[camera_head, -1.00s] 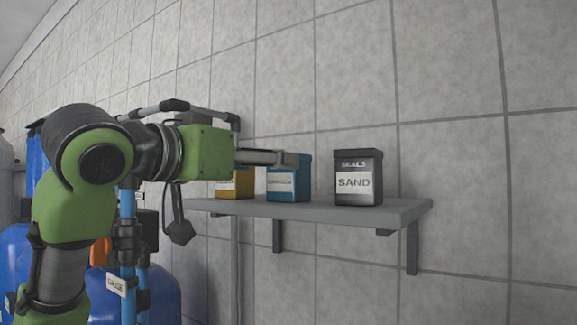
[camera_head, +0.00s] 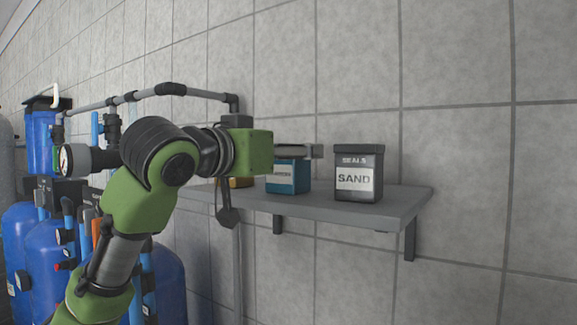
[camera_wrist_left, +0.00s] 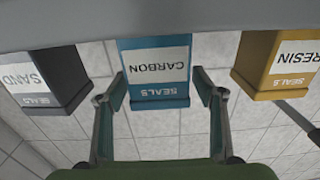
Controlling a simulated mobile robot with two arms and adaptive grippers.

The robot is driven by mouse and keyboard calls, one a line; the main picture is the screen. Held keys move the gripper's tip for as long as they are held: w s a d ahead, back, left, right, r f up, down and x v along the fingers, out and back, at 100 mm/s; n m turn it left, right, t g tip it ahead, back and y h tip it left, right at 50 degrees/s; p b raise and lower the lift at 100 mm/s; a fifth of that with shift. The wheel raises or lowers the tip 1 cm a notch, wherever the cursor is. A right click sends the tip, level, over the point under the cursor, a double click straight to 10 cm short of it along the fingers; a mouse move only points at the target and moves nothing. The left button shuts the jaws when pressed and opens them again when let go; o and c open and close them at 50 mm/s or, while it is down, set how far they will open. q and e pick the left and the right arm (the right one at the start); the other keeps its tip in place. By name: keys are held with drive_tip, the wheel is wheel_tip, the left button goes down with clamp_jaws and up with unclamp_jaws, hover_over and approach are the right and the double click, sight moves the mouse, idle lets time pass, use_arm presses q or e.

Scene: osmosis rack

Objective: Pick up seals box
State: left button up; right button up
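Three seals boxes stand on a grey wall shelf (camera_head: 330,211). The black SAND box (camera_head: 358,173) is at the right, the blue CARBON box (camera_head: 289,178) in the middle. The yellow box (camera_head: 238,183) is mostly hidden behind my arm. My left gripper (camera_head: 316,151) crosses the blue box's top in the head view. The wrist view, upside down, shows the SAND (camera_wrist_left: 40,82), CARBON (camera_wrist_left: 159,72) and yellow RESIN (camera_wrist_left: 276,65) boxes. There my left gripper (camera_wrist_left: 160,88) is open and empty, its fingers on either side of the CARBON box. Whether they touch it I cannot tell.
Blue tanks (camera_head: 48,262) and filter housings (camera_head: 42,138) with a gauge (camera_head: 68,160) stand at the left. A grey pipe (camera_head: 150,93) runs along the tiled wall behind my arm. The shelf's right end is clear, as is the space below it.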

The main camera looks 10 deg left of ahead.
use_arm(q)
drive_tip(key=shift+s, duration=0.1)
drive_tip(key=c, duration=1.1)
drive_tip(key=shift+r, duration=0.15)
